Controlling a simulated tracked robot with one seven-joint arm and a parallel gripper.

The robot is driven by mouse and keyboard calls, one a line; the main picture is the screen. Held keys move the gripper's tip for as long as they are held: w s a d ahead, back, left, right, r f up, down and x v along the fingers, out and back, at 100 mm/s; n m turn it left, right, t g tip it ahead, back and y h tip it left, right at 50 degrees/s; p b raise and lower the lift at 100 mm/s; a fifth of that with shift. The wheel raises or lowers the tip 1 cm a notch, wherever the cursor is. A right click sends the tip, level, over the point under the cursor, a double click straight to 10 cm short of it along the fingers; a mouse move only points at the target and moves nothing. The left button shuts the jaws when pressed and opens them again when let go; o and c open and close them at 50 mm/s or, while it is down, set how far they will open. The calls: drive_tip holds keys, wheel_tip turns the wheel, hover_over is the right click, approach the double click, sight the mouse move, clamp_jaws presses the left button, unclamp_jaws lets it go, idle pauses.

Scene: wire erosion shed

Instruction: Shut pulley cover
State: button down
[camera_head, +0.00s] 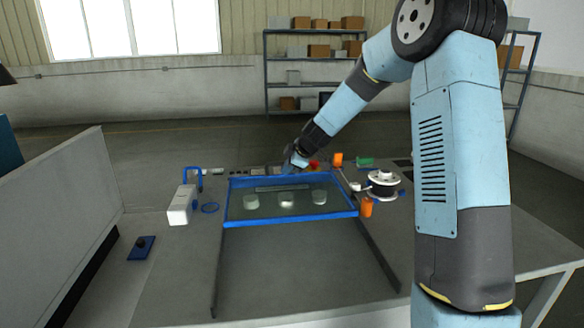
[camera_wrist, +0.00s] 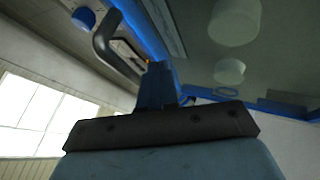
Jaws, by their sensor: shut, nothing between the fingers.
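The pulley cover appears to be the clear panel in a blue frame (camera_head: 291,221), on the bench in the head view. Several pale round pulleys (camera_head: 319,197) show through or within it. I cannot tell how far it is tilted. My gripper (camera_head: 294,162) is at the frame's far edge, shut and empty. In the wrist view my blue fingers (camera_wrist: 157,84) are together beside a dark curved handle (camera_wrist: 108,45) near the blue frame (camera_wrist: 146,32). I cannot tell whether they touch the handle. Two pulleys (camera_wrist: 229,71) show at the right.
Dark rails (camera_head: 216,270) run forward from the frame, with clear surface between them. A grey panel (camera_head: 70,205) rises at the far left.

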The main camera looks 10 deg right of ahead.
drive_tip(key=shift+w+r, duration=0.2)
drive_tip(key=shift+w, duration=0.95)
drive_tip(key=shift+w, duration=0.15)
drive_tip(key=shift+w, duration=1.1)
drive_tip(key=shift+r, duration=0.15)
drive_tip(key=shift+a, duration=0.1)
